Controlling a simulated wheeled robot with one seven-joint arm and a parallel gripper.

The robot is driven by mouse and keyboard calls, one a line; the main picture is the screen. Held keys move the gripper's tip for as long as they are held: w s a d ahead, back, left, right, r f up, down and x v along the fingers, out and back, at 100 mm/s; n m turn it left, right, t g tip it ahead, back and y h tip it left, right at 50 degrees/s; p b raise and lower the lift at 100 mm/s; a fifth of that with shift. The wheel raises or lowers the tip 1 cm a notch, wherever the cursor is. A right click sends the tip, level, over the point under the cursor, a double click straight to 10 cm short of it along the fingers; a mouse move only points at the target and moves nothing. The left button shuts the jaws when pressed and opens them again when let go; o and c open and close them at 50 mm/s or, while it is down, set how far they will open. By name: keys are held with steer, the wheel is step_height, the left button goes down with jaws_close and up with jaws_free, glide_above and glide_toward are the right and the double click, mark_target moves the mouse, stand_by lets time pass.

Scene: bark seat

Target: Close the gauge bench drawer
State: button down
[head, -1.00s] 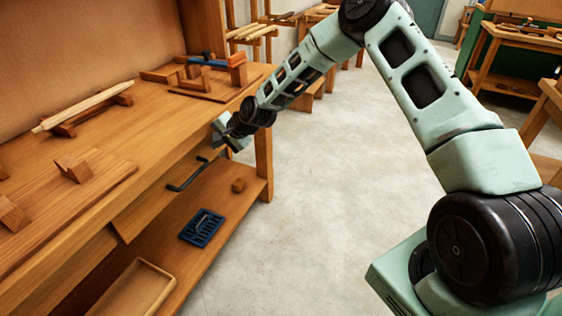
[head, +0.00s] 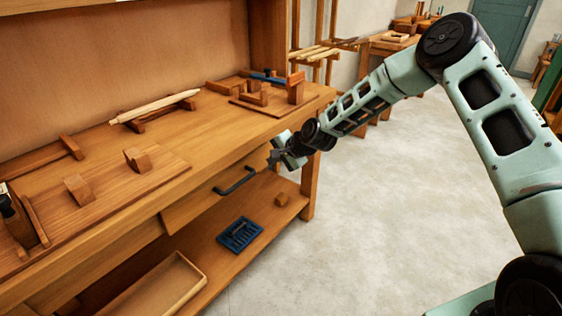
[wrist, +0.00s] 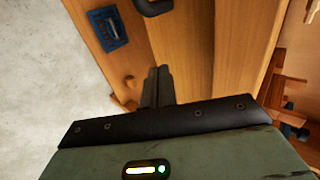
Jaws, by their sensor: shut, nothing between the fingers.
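The gauge bench drawer (head: 205,200) is a wooden front under the bench top in the head view, with a dark bar handle (head: 235,181). Its front appears to stand slightly out from the bench; how far is hard to tell. My gripper (head: 274,154) is beside the drawer's far right end, above and to the right of the handle, apart from the handle. In the wrist view the gripper's fingers (wrist: 158,86) are together and empty, in front of wooden surfaces. The handle (wrist: 152,6) shows at the top edge there. Contact between fingertips and drawer cannot be told.
The bench top (head: 130,190) holds wooden blocks, a pale rod (head: 155,106) and a fixture (head: 268,90). The floor (head: 380,220) on the right is clear.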

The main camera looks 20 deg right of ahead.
steer(key=v, duration=1.1)
steer(key=s+a+r+n+g+h, duration=0.1)
steer(key=s+a+r+n+g, duration=0.1)
steer(key=s+a+n, duration=0.35)
steer(key=s+a+r+n+g, duration=0.1)
steer(key=s+a+n+g, duration=0.1)
steer(key=s, duration=0.6)
steer(key=s+a+r+n+g+h, duration=0.1)
steer(key=s+a+r+n, duration=0.2)
steer(key=s, duration=0.4)
steer(key=s+d+r+n+g+h, duration=0.15)
steer(key=s+n, duration=0.25)
steer(key=s, duration=0.7)
steer(key=s+r+n+g+h, duration=0.1)
steer(key=s+r+n+h, duration=0.2)
steer(key=s, duration=0.8)
step_height(320, 180, up, 13)
steer(key=y+p, duration=0.1)
steer(key=p, duration=1.2)
steer(key=shift+w+f+n, duration=0.25)
steer(key=shift+w+n, duration=0.05)
steer(key=shift+n, duration=0.15)
steer(key=shift+y, duration=0.25)
